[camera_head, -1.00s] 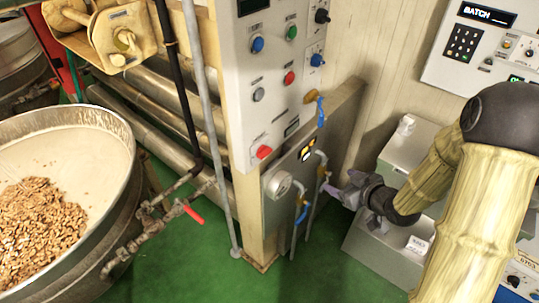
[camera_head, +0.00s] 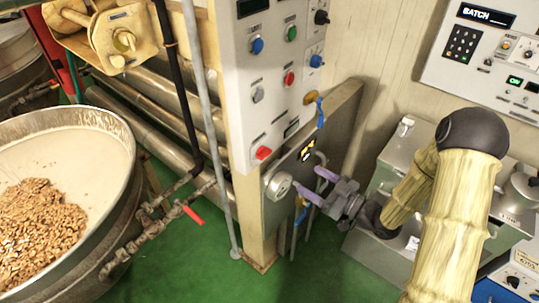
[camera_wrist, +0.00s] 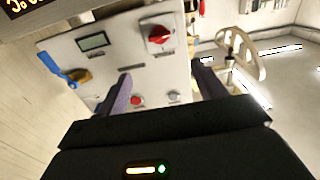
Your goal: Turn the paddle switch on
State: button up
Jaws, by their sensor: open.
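In the wrist view, the red switch (camera_wrist: 158,36) is on the panel face ahead of my gripper, near the top of the picture. The labels are too small to read, so I cannot confirm it is the paddle switch. My gripper (camera_head: 309,182) is open and empty, right of the red switch in the head view and apart from it. In the wrist view, my gripper's two purple-grey fingers (camera_wrist: 163,77) stand apart, with a red button (camera_wrist: 138,100) between them.
A round gauge (camera_head: 279,185) and upright pipes stand near my fingers. A kettle with nuts (camera_head: 40,210) is at left. A grey vertical conduit (camera_head: 213,140) runs beside the panel.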

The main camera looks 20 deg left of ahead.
aim_at(268, 155)
jog(key=p+x, duration=0.4)
jog(key=x, duration=1.2)
jog(key=shift+a+r, duration=0.1)
jog(key=c, duration=1)
